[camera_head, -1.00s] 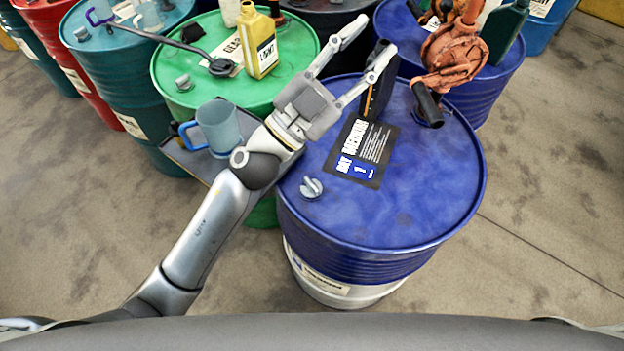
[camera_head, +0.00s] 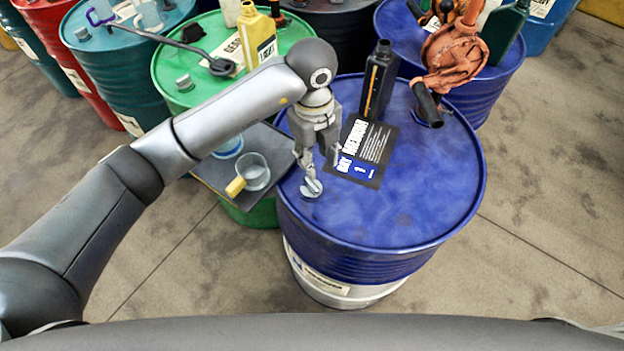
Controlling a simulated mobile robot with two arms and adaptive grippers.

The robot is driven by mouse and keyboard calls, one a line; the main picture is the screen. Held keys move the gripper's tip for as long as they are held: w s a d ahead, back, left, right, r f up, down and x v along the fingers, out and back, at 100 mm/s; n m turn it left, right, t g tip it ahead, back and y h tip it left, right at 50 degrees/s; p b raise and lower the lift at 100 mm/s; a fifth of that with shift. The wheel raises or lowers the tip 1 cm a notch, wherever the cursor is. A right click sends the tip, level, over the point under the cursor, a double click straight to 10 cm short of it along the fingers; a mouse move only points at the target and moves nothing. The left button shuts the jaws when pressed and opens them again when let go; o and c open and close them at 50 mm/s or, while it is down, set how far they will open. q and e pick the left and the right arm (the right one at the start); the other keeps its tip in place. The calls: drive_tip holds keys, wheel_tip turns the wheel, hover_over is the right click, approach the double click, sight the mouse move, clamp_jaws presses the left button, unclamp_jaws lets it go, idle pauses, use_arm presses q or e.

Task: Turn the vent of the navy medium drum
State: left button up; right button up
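The navy medium drum (camera_head: 430,200) stands upright in the middle, with a black and white label on its blue top. Its vent (camera_head: 312,188) is a small grey cap with a raised tab near the front left edge of the top. My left gripper (camera_head: 319,172) points down over that edge, its fingers apart. One finger is at the vent and partly overlaps it; I cannot tell whether it touches. The other finger is to the right, near the label. My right gripper is not in view.
A black bottle (camera_head: 380,78) and an orange pump with a black spout (camera_head: 430,105) are at the drum's back. A tray (camera_head: 262,140) with a yellow-handled jug (camera_head: 253,172) adjoins its left side. A green drum (camera_head: 172,88) stands behind left. The drum's right top is clear.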

sight(312, 183)
use_arm(q)
drive_tip(key=shift+y, duration=0.3)
drive_tip(key=f+p, duration=0.1)
drive_tip(key=f, duration=0.2)
drive_tip(key=f+p, duration=0.1)
drive_tip(key=f, duration=0.3)
drive_tip(key=a+f+p, duration=0.1)
drive_tip(key=f, duration=0.2)
drive_tip(key=shift+w+f, duration=0.2)
drive_tip(key=shift+f, duration=0.15)
drive_tip(key=shift+c, duration=0.2)
clamp_jaws()
